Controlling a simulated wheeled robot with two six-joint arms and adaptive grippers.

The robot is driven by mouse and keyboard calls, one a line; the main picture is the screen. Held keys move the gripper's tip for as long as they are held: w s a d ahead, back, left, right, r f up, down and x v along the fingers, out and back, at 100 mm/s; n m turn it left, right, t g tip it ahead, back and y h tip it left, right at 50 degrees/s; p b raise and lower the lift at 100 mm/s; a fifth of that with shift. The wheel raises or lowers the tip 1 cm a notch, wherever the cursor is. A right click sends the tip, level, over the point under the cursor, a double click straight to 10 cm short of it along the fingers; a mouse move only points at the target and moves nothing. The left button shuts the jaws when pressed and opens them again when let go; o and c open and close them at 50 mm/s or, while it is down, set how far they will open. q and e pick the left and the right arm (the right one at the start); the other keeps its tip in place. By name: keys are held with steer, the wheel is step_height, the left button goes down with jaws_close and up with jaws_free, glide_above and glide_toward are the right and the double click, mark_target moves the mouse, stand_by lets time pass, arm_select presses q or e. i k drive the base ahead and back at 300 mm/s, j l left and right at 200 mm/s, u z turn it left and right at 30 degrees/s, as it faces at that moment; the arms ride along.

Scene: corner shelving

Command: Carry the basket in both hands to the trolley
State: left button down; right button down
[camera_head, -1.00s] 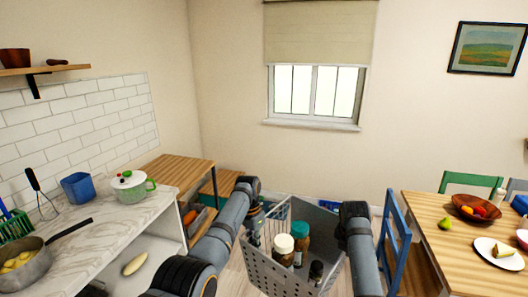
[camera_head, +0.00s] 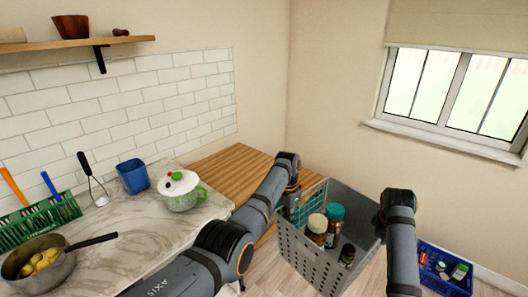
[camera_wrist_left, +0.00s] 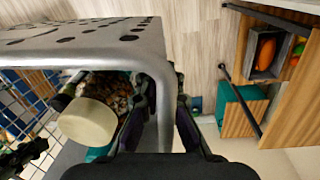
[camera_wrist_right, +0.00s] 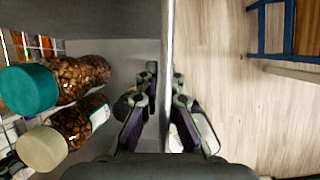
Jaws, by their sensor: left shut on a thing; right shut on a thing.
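The grey perforated basket (camera_head: 315,262) hangs between my two arms above the floor. It holds a teal-lidded jar (camera_head: 335,214), a cream-lidded jar (camera_head: 317,226), a small dark bottle (camera_head: 347,255) and a teal wire piece. My left gripper (camera_wrist_left: 160,120) is shut on the basket's rim on one side. My right gripper (camera_wrist_right: 162,105) is shut on the opposite rim. In the head view the fingertips are mostly hidden. A wood-topped unit (camera_head: 235,162), possibly the trolley, stands beyond my left arm; the left wrist view shows wooden shelves with dark rails (camera_wrist_left: 240,65).
A marble counter (camera_head: 140,240) on the left carries a pan (camera_head: 45,258), a green dish rack (camera_head: 38,220), a blue container (camera_head: 133,176) and a white pot (camera_head: 182,192). A blue crate (camera_head: 440,268) sits on the floor at right, near the wall. Bare floor lies around the basket.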

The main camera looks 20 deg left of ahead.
mark_target(236, 168)
steer(key=i+l+u, duration=0.1)
steer(key=i, duration=1.45)
steer(key=i+u, duration=0.3)
steer(key=i, duration=0.7)
steer(key=u, duration=1.4)
